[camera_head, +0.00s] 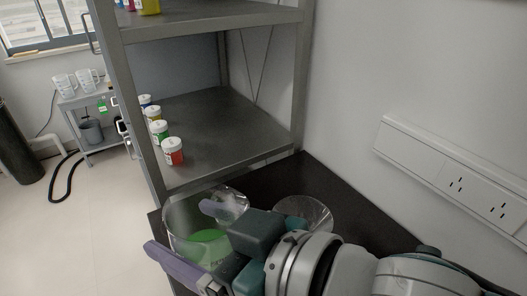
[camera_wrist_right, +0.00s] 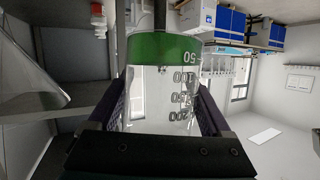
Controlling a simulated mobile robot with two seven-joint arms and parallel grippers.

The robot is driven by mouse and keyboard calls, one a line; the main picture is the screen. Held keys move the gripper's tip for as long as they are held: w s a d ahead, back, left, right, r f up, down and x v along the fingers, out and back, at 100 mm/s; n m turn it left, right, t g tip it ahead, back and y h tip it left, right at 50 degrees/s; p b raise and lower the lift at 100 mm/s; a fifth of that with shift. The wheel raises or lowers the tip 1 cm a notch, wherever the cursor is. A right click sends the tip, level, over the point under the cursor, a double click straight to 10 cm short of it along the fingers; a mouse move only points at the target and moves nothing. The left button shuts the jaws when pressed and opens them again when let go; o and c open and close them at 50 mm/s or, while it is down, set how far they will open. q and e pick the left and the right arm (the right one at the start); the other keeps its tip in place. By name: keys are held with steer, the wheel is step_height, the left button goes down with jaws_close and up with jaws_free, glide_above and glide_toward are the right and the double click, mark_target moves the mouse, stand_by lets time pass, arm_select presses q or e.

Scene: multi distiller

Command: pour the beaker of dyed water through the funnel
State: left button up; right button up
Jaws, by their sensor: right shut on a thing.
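A clear glass beaker (camera_head: 181,214) with green dyed water (camera_head: 207,240) low in it is near the bottom centre of the head view. My right gripper (camera_head: 195,238) is shut on the beaker, with a purple finger on each side. In the right wrist view the beaker (camera_wrist_right: 165,85) sits between the fingers, its printed scale showing beside the green water (camera_wrist_right: 160,48). A clear funnel (camera_head: 306,211) is to the right of the beaker in the head view, partly hidden behind my right gripper and wrist. Its outlet is hidden. My left gripper is not in view.
A dark bench top (camera_head: 328,187) runs behind my right arm. A metal shelf unit (camera_head: 225,136) with several small lidded jars (camera_head: 172,151) stands just behind the beaker. A white wall with a socket strip (camera_head: 450,165) is at right. The floor at left is mostly open.

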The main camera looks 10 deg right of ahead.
mark_target(230, 193)
steer(key=shift+w+d+r+m+t+y+b, duration=0.1)
steer(key=shift+d+r+m+t+y+b, duration=0.1)
steer(key=shift+d+r+m+y+b, duration=0.45)
steer(key=shift+d+r+m+t+y+b, duration=0.25)
steer(key=shift+r+b, duration=0.25)
steer(key=shift+r, duration=0.45)
steer(key=shift+w+d+r+m+t+y+b, duration=0.15)
steer(key=shift+d+r+m+y+b, duration=0.35)
steer(key=shift+r, duration=0.3)
steer(key=d+r+m+t+y+b, duration=0.1)
steer(key=b, duration=0.1)
steer(key=shift+d+b, duration=0.1)
steer(key=shift+b, duration=0.3)
steer(key=shift+d+r+m+t+y+b, duration=0.2)
steer(key=shift+r+m+t+y+b, duration=0.35)
steer(key=shift+m+b, duration=0.5)
steer(key=shift+r+b, duration=0.3)
steer(key=shift+r, duration=0.15)
steer(key=shift+r+m+t+b, duration=0.3)
steer(key=shift+m+t+b, duration=0.15)
steer(key=shift+m+b, duration=0.15)
steer(key=shift+d, duration=0.1)
steer(key=shift+b, duration=0.4)
steer(key=shift+f+m+t+b, duration=0.1)
steer(key=shift+m+t+b, duration=0.2)
steer(key=shift+m+b, duration=0.05)
